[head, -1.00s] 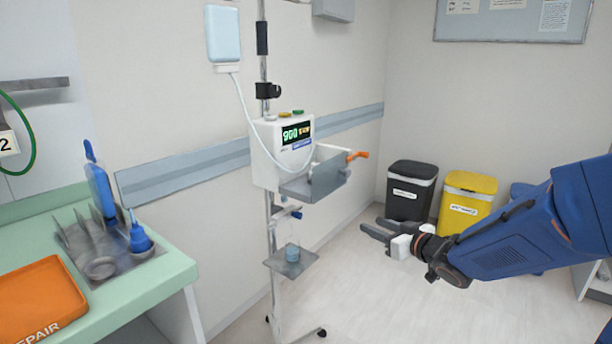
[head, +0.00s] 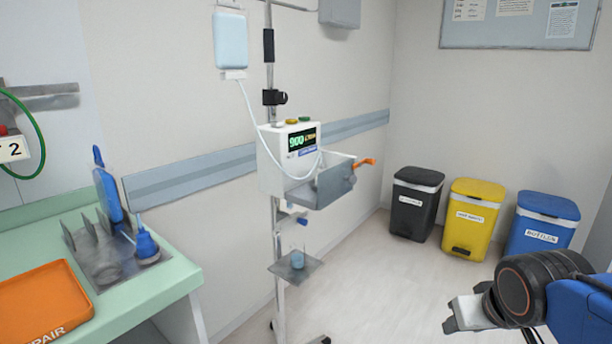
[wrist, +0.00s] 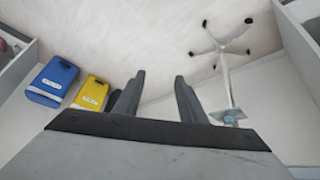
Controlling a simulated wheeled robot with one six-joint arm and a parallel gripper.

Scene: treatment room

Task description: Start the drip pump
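The drip pump (head: 270,160) is a white box on an upright pole (head: 272,85), with a lit display (head: 302,140) reading 900 in green. A green button (head: 304,119) and an amber button (head: 291,121) sit on its top. A grey open tray (head: 325,190) with an orange lever (head: 364,162) is on its right side; the lever points outward. A pale blue bag (head: 231,42) hangs above, its tube (head: 249,105) running down to the pump. My gripper (wrist: 160,75) is open and empty in the wrist view, well apart from the pump, at the lower right of the head view.
A small shelf (head: 281,268) with a cup (head: 298,260) is low on the pole. The pole's wheeled base (wrist: 222,45) shows in the wrist view. Black (head: 412,205), yellow (head: 470,220) and blue (head: 540,225) bins stand behind. A green counter (head: 175,277) is left; the floor between is clear.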

